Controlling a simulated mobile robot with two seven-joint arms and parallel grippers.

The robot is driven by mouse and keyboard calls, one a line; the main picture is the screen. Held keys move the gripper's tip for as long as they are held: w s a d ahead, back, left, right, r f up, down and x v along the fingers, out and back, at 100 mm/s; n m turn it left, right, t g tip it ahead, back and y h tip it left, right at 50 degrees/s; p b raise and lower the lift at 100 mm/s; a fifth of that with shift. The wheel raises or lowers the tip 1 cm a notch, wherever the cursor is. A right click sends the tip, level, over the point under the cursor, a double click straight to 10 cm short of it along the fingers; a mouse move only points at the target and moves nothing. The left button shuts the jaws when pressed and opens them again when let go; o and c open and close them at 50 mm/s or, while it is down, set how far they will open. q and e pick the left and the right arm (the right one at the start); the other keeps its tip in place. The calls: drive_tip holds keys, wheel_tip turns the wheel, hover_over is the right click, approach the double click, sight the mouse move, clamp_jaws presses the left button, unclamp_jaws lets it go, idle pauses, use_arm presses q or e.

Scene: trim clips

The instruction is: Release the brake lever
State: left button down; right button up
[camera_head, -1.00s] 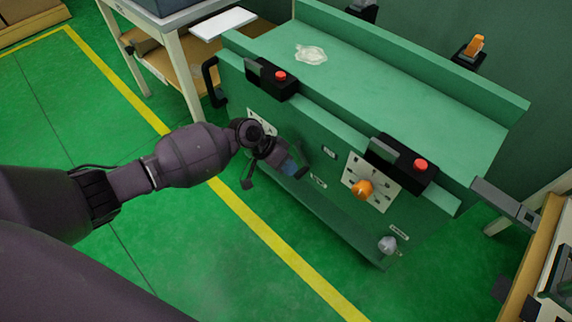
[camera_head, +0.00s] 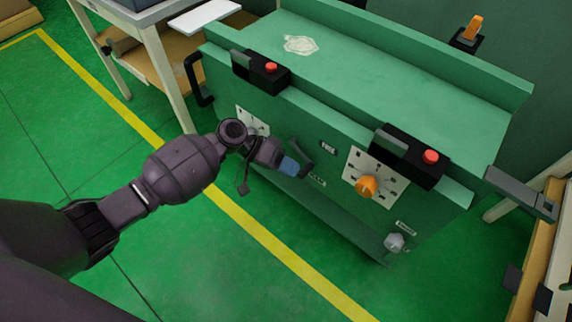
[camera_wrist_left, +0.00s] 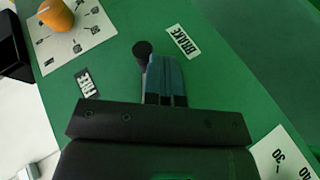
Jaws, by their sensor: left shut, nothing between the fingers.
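The green cabinet (camera_head: 350,133) has a brake lever (camera_head: 301,158), a dark bar on its front face. In the left wrist view the lever's round black knob (camera_wrist_left: 141,48) shows between the FREE label (camera_wrist_left: 87,82) and the BRAKE label (camera_wrist_left: 183,40), nearer BRAKE. The rest of the lever is hidden behind my fingers there. My left gripper (camera_head: 290,166) is at the lever, its blue fingers shut with nothing between them. The fingers also show in the wrist view (camera_wrist_left: 165,78), beside the knob; I cannot tell whether they touch it. My right gripper is not in view.
An orange knob (camera_head: 367,186) on a dial plate sits right of the lever. Another dial (camera_head: 252,121) lies left, partly behind my arm. Black boxes with red buttons (camera_head: 431,157) (camera_head: 270,67) overhang the front edge. The green floor in front is free.

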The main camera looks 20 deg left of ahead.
use_arm(q)
drive_tip(key=shift+s+d+r+p, duration=0.2)
drive_tip(key=shift+d+r+p, duration=0.2)
drive_tip(key=shift+d+r, duration=0.4)
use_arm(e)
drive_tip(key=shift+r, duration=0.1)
use_arm(q)
drive_tip(key=shift+a+r, duration=0.1)
drive_tip(key=shift+r, duration=0.1)
drive_tip(key=shift+f, duration=0.1)
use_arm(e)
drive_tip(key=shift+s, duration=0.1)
use_arm(q)
drive_tip(key=shift+a+f, duration=0.1)
drive_tip(key=shift+a, duration=0.1)
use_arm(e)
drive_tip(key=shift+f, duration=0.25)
use_arm(q)
drive_tip(key=shift+w+a+f, duration=0.1)
drive_tip(key=shift+w+a, duration=0.15)
drive_tip(key=shift+a, duration=0.35)
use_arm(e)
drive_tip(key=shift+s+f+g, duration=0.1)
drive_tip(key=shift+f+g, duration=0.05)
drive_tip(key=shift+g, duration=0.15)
